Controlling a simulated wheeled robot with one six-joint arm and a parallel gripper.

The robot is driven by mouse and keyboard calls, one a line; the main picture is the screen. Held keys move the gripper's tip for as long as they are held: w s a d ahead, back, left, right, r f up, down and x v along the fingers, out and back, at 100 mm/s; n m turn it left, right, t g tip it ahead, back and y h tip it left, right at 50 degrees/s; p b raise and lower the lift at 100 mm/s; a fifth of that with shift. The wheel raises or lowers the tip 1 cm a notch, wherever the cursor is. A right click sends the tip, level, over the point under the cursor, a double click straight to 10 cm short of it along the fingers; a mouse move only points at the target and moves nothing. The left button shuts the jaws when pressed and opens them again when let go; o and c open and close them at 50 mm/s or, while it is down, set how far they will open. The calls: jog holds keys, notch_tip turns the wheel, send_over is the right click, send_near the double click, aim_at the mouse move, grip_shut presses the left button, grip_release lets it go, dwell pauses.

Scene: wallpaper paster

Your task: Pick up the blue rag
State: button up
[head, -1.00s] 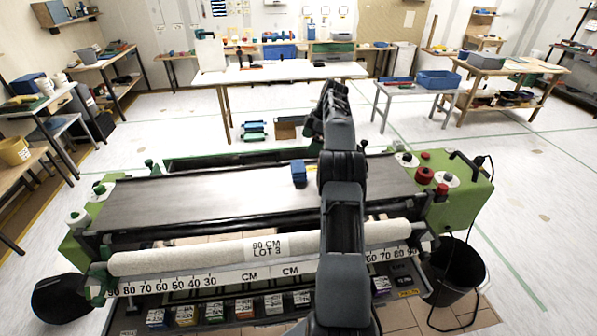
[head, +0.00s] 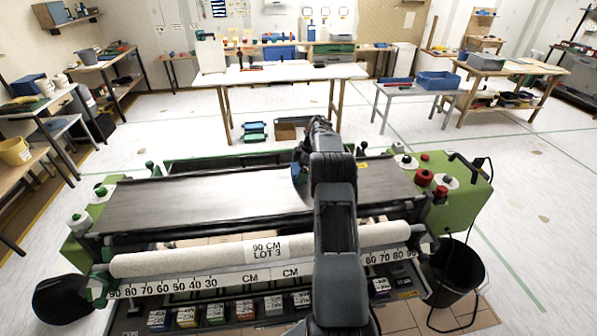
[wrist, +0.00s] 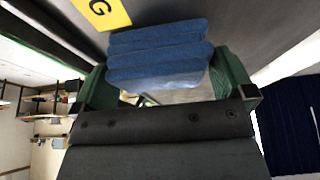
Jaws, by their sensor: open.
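The blue rag (wrist: 158,50) is a folded, layered bundle on the grey metal bed of the pasting machine (head: 230,190). In the wrist view it lies between the two green fingers of my gripper (wrist: 165,78), toward their tips. The fingers are apart, one on each side of the rag, with no clear sign of a grip. In the head view my arm reaches over the bed and hides most of the rag and the fingertips.
A white roll marked "90 CM LOT 3" (head: 190,258) spans the machine's front. Red knobs (head: 424,177) stand at the right end. A black bucket (head: 455,275) stands on the floor at right.

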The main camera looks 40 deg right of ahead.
jog(key=shift+a+f, duration=0.15)
jog(key=shift+f, duration=0.35)
jog(key=shift+c, duration=0.4)
jog(key=c, duration=0.5)
jog(key=shift+r+b, duration=0.7)
jog(key=shift+r, duration=4.35)
jog(key=shift+c, duration=0.2)
